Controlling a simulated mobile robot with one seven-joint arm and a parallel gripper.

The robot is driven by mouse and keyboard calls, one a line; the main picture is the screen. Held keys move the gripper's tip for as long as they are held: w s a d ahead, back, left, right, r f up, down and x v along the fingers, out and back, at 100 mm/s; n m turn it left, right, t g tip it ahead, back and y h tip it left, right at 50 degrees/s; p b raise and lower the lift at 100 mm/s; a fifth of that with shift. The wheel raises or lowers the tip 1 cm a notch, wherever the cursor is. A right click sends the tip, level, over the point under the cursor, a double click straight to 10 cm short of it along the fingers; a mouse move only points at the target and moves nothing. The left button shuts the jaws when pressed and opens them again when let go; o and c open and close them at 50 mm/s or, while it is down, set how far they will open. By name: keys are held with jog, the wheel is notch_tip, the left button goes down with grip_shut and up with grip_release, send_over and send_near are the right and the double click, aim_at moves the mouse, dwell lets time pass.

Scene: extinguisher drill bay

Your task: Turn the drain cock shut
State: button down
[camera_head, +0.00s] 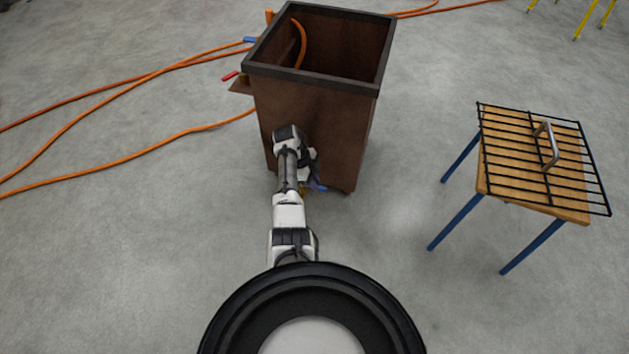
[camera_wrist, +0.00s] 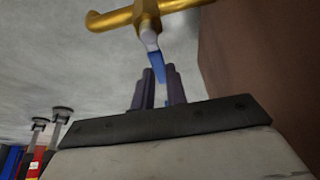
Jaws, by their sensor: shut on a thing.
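The drain cock is brass with a blue lever. In the wrist view its brass body (camera_wrist: 146,14) crosses the top, and the blue lever (camera_wrist: 157,66) points down from it between my fingers. My gripper (camera_wrist: 160,78) is shut on the blue lever near its free end. In the head view the blue lever (camera_head: 319,188) shows low at the front of the brown tank (camera_head: 330,125), near the floor. My arm reaches down there and hides most of the cock and the fingers.
The open-topped tank has a dark rim (camera_head: 310,78). Red (camera_head: 230,76) and blue (camera_head: 250,40) levers stick out on its left. Orange hoses (camera_head: 130,150) cross the floor at left. A blue-legged table (camera_head: 580,215) with a black grate (camera_head: 500,150) stands right. Floor between is clear.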

dwell(0.4)
jog(key=c, duration=1.4)
grip_release()
jog(key=p+v, duration=0.3)
jog(key=v, duration=1)
jog(key=shift+r+p, duration=0.3)
jog(key=shift+r, duration=0.05)
jog(key=shift+a, duration=0.1)
